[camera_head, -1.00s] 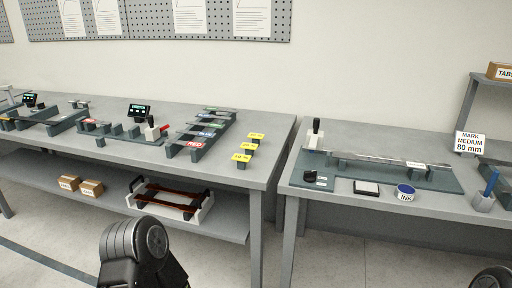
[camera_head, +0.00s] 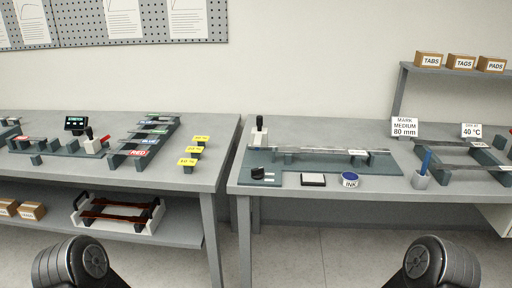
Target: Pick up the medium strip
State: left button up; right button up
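I cannot tell for sure which strip is the medium one. A long, thin pale strip (camera_head: 320,151) lies across the supports of a grey-green marking fixture (camera_head: 262,166) on the right table, below a sign (camera_head: 404,127) reading "MARK MEDIUM 80 mm". More strips lie on a rack (camera_head: 143,137) with coloured labels on the left table, RED and BLUE among them. Another rack (camera_head: 452,167) with strips stands at the right, by a "40 °C" sign (camera_head: 471,131). Both my arms show only as dark rounded links at the bottom edge; neither gripper is in view.
An ink pot (camera_head: 350,180), a pad (camera_head: 313,180) and a blue pen in a holder (camera_head: 421,182) stand along the right table's front. Yellow-labelled blocks (camera_head: 187,163) stand on the left table. A gap separates the tables. Boxes (camera_head: 461,62) sit on a raised shelf.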

aim_at(281, 149)
jog(key=i, duration=0.7)
jog(key=z, duration=1.4)
